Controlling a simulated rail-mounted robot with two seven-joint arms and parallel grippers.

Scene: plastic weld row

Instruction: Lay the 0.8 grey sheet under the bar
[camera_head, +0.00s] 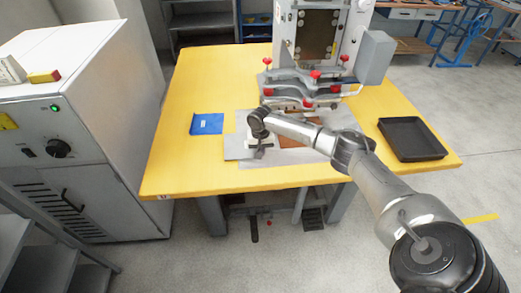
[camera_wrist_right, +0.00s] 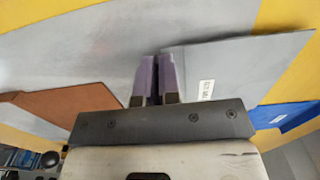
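The labelled grey sheet (camera_wrist_right: 245,70) lies to the right of my right gripper's fingers in the right wrist view; its edge runs to the gap between them. In the head view the sheet (camera_head: 236,149) is over the left part of the larger grey mat (camera_head: 255,181). My right gripper (camera_wrist_right: 158,75) has its purple fingers almost together, apparently pinching the sheet's edge. In the head view the gripper (camera_head: 259,152) points down in front of the welder (camera_head: 314,88), whose bar area is behind my arm and partly hidden. My left gripper is not in view.
A brown sheet (camera_wrist_right: 50,108) lies beside the fingers, partly hidden by my arm in the head view. A blue sheet (camera_head: 207,124) lies left on the yellow table (camera_head: 180,165). A black tray (camera_head: 412,139) stands right. The front left tabletop is clear.

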